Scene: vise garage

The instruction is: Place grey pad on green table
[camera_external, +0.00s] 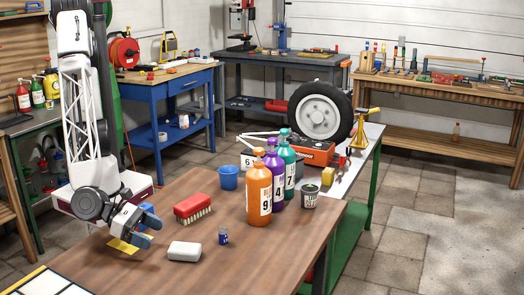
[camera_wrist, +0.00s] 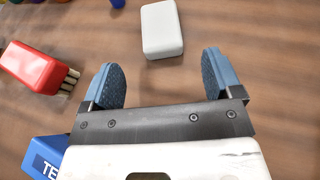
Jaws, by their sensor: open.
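The pale grey, almost white pad (camera_external: 184,251) lies flat on the brown wooden table top. In the wrist view the pad (camera_wrist: 162,28) is ahead of the fingertips, near the top edge. My gripper (camera_external: 148,229) is low over the wooden table, to the left of the pad and apart from it. In the wrist view its two blue fingers (camera_wrist: 163,85) are spread, with only bare wood between them. The green table (camera_external: 362,150) has green legs and a pale top, and adjoins the wooden table at the back right.
A red brush (camera_external: 192,208) and a small blue bottle (camera_external: 223,236) flank the pad. An orange bottle (camera_external: 259,193), other tall bottles and a grey cup (camera_external: 310,196) stand toward the green table. A tyre (camera_external: 320,112) and orange case (camera_external: 304,151) crowd the green table.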

